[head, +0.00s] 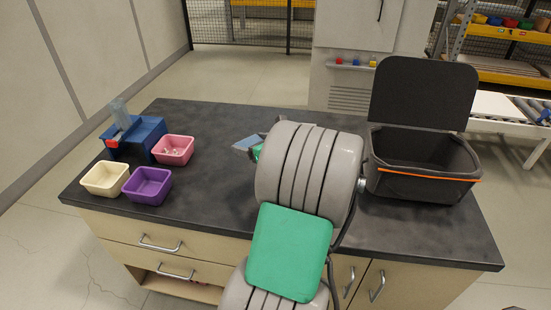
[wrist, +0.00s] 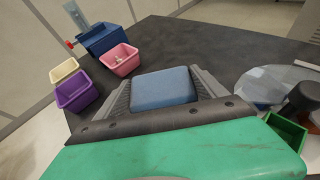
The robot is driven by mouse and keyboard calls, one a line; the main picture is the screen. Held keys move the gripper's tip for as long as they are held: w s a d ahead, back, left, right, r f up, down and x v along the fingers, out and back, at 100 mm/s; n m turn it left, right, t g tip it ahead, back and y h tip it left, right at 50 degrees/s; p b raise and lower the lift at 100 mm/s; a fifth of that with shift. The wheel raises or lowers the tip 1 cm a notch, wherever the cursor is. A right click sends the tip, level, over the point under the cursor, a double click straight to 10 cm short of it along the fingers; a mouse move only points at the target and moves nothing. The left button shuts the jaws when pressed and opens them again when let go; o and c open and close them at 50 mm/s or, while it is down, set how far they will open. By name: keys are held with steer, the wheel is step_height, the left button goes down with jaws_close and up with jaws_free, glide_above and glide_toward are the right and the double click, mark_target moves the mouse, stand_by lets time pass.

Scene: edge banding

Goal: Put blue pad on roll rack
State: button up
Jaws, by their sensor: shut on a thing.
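The blue pad (wrist: 164,90) is a flat, rounded block between the two fingers of my gripper (wrist: 163,78) in the wrist view. My gripper is shut on it and holds it over the dark countertop. In the head view, a bluish-grey piece at my gripper (head: 246,143) shows beside my arm, which hides most of the gripper. No roll rack can be made out for certain. At the right of the wrist view are a clear disc (wrist: 270,83), a dark cylinder (wrist: 302,96) and a green open box (wrist: 286,132); my arm hides that area in the head view.
A blue holder (head: 136,136), pink bin (head: 173,150), cream bin (head: 105,179) and purple bin (head: 147,186) stand at the left of the countertop (head: 215,200). An open black case (head: 420,180) stands at the right. The countertop between bins and my arm is clear.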

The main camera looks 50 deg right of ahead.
mark_target(258, 138)
steer(key=s+d+m+h, duration=0.1)
steer(key=s+d, duration=0.5)
steer(key=d, duration=0.1)
steer(key=shift+g, duration=0.3)
steer(key=w+f, duration=0.3)
steer(key=w, duration=0.1)
steer(key=w+f, duration=0.4)
steer(key=w, duration=0.1)
steer(key=w+f, duration=0.4)
steer(key=w, duration=0.1)
steer(key=shift+d+f, duration=0.25)
steer(key=shift+d, duration=0.05)
steer(key=shift+f, duration=0.35)
steer(key=shift+f, duration=0.1)
steer(key=o, duration=1)
steer(key=shift+o, duration=0.2)
